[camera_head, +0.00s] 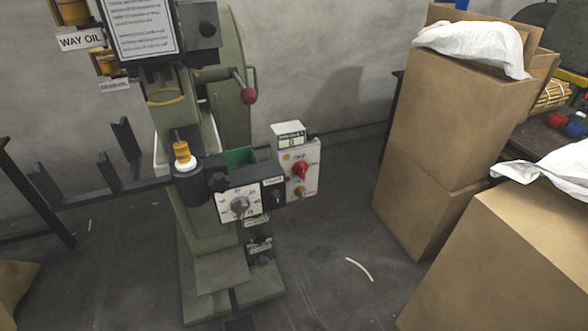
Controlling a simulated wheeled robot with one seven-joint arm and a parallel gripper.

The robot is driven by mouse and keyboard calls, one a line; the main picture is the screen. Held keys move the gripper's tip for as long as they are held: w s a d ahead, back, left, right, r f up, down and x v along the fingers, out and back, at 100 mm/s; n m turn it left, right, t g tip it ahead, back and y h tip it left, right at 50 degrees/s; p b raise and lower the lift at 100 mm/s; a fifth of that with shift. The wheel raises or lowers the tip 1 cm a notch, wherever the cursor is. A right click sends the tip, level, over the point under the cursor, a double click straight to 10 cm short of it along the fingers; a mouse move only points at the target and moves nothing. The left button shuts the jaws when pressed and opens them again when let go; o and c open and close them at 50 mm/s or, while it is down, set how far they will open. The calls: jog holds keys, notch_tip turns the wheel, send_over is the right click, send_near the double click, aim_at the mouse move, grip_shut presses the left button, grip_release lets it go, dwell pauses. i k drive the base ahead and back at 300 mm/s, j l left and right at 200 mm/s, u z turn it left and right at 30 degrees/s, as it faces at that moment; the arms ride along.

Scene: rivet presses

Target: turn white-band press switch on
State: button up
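A green rivet press (232,100) stands upright left of centre, against the grey wall. The switch's on or off position is too small to tell. My gripper is not in view.
A red-balled lever (249,95) juts from the press above the control box. A dark forked rack (85,190) stands at left. Tall cardboard boxes (440,135) and a nearer box (500,265) fill the right. Floor (335,240) between press and boxes is clear except for a thin white strip (360,269).

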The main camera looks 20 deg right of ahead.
aim_at(300, 168)
jog(key=i+j+z, duration=0.15)
jog(key=j, duration=0.15)
jog(key=i+j+z, duration=0.15)
jog(key=j, duration=0.15)
jog(key=i+j+z, duration=0.15)
jog(key=j, duration=0.15)
jog(key=j+z, duration=0.15)
jog(key=j, duration=0.2)
